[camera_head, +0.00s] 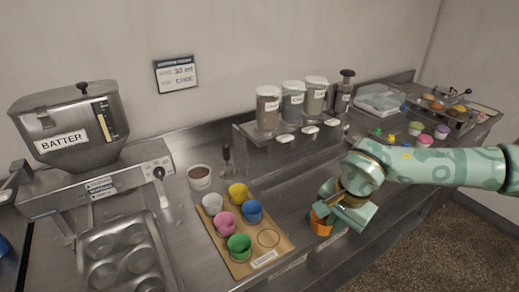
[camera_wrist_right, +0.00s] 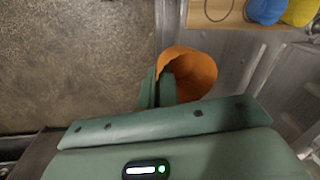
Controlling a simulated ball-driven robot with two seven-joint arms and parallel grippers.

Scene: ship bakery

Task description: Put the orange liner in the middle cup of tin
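The orange liner (camera_head: 321,225) is held off the counter, right of the wooden liner board (camera_head: 240,266). My right gripper (camera_head: 335,208) is shut on it. In the right wrist view, the fingers (camera_wrist_right: 165,86) pinch the near left wall of the orange liner (camera_wrist_right: 200,68), and its open mouth shows. The grey metal tin (camera_head: 120,254) lies at the lower left of the head view, cut off by the bottom edge. Its visible cups look empty. My left gripper is not in view.
The board holds white, pink, green (camera_head: 239,246), yellow and blue (camera_head: 253,211) liners, with one empty ring (camera_head: 268,238). The batter hopper (camera_head: 68,125) stands behind the tin. A brown-filled cup (camera_head: 200,178) and a jar dispenser (camera_head: 285,135) stand behind the board.

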